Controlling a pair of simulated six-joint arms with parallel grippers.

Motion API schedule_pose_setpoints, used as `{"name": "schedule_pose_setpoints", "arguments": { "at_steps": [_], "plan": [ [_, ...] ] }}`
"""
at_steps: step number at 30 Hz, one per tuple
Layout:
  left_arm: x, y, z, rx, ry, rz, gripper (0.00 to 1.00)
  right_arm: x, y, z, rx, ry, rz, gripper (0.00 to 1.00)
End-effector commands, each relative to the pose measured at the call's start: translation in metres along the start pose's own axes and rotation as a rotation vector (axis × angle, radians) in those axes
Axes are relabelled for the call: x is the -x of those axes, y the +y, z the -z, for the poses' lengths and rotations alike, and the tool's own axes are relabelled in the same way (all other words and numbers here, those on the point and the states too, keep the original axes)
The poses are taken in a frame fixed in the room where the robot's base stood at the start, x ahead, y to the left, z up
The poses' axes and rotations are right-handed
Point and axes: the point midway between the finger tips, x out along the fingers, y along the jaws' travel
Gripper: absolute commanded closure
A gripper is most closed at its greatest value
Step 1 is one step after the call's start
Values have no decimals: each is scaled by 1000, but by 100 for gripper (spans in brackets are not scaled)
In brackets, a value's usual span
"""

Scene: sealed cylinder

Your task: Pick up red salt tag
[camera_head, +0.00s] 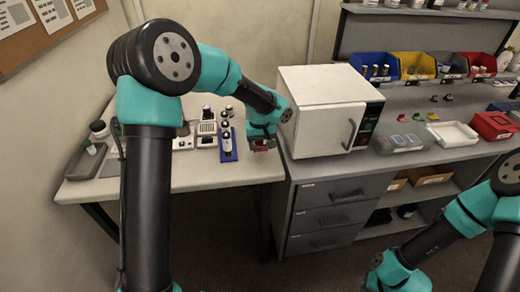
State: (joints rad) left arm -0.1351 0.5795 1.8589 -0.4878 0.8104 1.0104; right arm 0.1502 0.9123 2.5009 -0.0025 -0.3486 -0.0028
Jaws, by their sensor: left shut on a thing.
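My left gripper (262,147) points down over the right end of the pale table, just left of the white box-shaped machine. It is shut on a small red piece (263,143), which appears to be the red salt tag. The piece is mostly hidden by the gripper, and its writing is too small to read. My right arm's wrist (395,275) is low at the bottom right, away from the counters. Its fingers cannot be made out there.
The white machine (318,95) stands close right of my left gripper. A blue rack (228,150) with dark bottles stands to its left. A grey tray (85,162) lies far left. Blue (372,62), yellow and red bins, a white tray (453,134) and a red box (492,126) are at right.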

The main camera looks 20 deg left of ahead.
Motion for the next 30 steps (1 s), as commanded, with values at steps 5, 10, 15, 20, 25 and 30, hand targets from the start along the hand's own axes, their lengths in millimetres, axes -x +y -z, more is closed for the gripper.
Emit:
{"name": "schedule_pose_setpoints", "arguments": {
  "at_steps": [5,10,15,20,25,30],
  "plan": [
    [1,-4,-26,-3,-2,2,66,0,0,0,0,0,0,100],
    [4,-9,-60,-4,-3,2,66,0,0,0,0,0,0,100],
    [8,-15,-103,-6,-3,3,66,0,0,0,0,0,0,100],
    [11,-20,-134,-5,-2,3,66,0,0,0,0,0,0,100],
    [12,-22,-153,-3,-2,2,66,0,0,0,0,0,0,100],
    [13,-23,-158,-1,-2,2,66,0,0,0,0,0,0,100]
  ]
}}
